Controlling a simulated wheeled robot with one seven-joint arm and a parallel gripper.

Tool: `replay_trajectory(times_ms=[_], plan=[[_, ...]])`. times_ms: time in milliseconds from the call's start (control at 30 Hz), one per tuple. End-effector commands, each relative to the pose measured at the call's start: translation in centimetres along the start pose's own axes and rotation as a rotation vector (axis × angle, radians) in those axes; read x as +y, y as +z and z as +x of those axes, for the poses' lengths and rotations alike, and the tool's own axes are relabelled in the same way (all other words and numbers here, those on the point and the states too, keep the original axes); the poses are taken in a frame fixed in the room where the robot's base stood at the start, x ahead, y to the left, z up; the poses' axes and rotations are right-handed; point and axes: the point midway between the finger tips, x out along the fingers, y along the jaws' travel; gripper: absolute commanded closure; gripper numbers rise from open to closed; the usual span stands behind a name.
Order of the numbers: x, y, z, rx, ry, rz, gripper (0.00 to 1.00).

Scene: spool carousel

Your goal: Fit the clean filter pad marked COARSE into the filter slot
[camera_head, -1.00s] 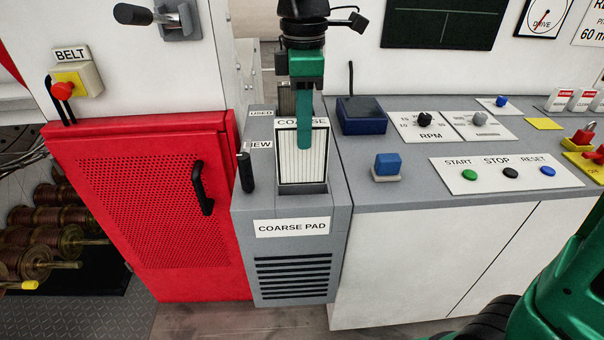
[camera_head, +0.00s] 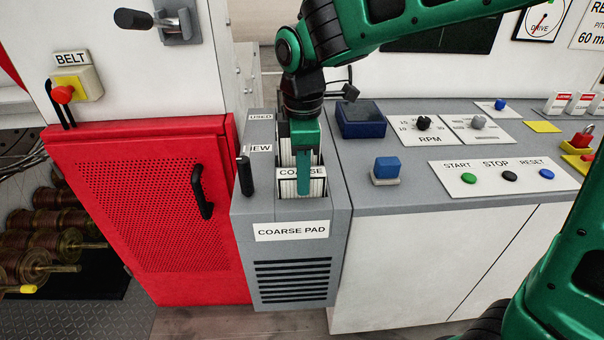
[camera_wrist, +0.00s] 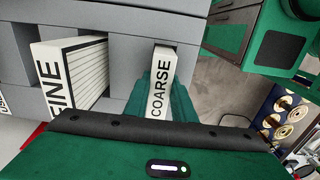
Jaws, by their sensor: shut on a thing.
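The pad marked COARSE (camera_head: 287,187) is white and pleated with a labelled top edge. It stands upright, its lower part hidden inside the slot at the front of the grey housing (camera_head: 245,219), above the COARSE PAD label (camera_head: 292,231). My gripper (camera_head: 304,168) is shut on the pad from above, with one green finger in front of it. In the wrist view, the COARSE edge (camera_wrist: 162,85) shows between the green fingers. Whether the pad touches the slot floor is hidden.
A black-handled lever (camera_head: 245,172) rises left of the slot. A red perforated door (camera_head: 135,205) is at left; a blue box (camera_head: 361,118) and button panel (camera_head: 508,172) are at right.

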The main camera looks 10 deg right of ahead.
Motion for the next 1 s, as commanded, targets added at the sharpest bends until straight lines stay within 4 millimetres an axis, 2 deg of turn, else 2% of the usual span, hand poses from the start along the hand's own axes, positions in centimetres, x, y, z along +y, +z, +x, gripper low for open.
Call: replay_trajectory(times_ms=[167, 200, 267, 533, 667, 767, 1000], plan=[[0.0, 0.0, 0.2, 0.0, -0.001, -0.001, 1.0], [0.0, 0.0, 0.2, 0.0, -0.001, -0.001, 0.7], [0.0, 0.0, 0.2, 0.0, -0.001, -0.001, 0.58], [0.0, -0.1, 0.1, 0.0, 0.0, -0.001, 0.58], [0.0, -0.1, -0.5, 0.001, 0.001, -0.001, 0.58], [0.0, -0.1, -1.8, 0.002, 0.003, -0.001, 0.58], [0.0, -0.1, -6.5, 0.002, 0.003, -0.001, 0.58]])
